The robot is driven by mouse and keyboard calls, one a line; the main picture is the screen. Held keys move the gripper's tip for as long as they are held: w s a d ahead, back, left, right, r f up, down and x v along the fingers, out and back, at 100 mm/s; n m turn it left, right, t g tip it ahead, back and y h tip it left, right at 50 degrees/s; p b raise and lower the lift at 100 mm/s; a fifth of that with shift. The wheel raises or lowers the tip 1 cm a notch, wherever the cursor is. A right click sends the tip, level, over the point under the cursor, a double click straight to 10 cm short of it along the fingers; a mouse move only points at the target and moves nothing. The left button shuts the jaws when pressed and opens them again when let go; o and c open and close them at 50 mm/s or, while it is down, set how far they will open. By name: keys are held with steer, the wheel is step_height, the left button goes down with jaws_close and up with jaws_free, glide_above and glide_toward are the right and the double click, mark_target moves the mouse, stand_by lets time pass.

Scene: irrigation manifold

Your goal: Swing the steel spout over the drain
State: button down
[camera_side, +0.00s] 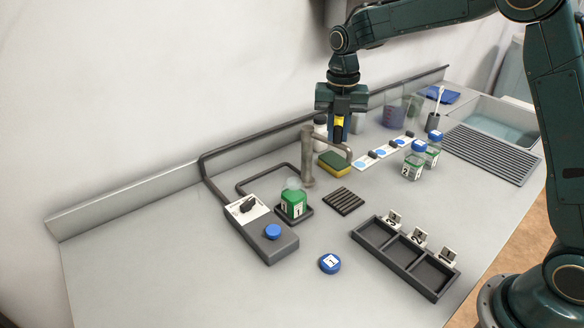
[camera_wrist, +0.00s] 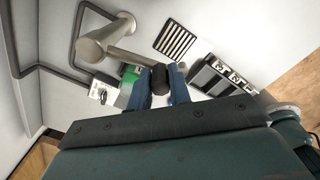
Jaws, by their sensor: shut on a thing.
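The steel spout (camera_side: 309,158) rises as a post from the bench, and its arm reaches right, with the bent tip above the sponge area. It also shows in the wrist view (camera_wrist: 103,40), its arm running toward my jaws. The drain (camera_side: 344,201), a dark slatted grate, lies in front and to the right of the post; it shows in the wrist view (camera_wrist: 175,41) too. The spout's arm is not over it. My gripper (camera_side: 340,135) points down at the arm's outer end. Its blue fingers (camera_wrist: 160,88) are shut on the spout's black knob (camera_wrist: 159,76).
A green bottle (camera_side: 294,203) stands left of the drain, beside a control box (camera_side: 279,248). A yellow-green sponge (camera_side: 335,166) lies behind the drain. A blue cap (camera_side: 329,263) and a dark three-bay tray (camera_side: 376,237) are nearer. Lidded jars (camera_side: 414,162) stand right.

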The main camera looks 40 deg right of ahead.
steer(key=shift+d, duration=0.1)
stand_by(0.3)
steer(key=c, duration=1.3)
jaws_free()
step_height(320, 180, up, 14)
steer(key=shift+f, duration=0.1)
steer(key=shift+s, duration=0.1)
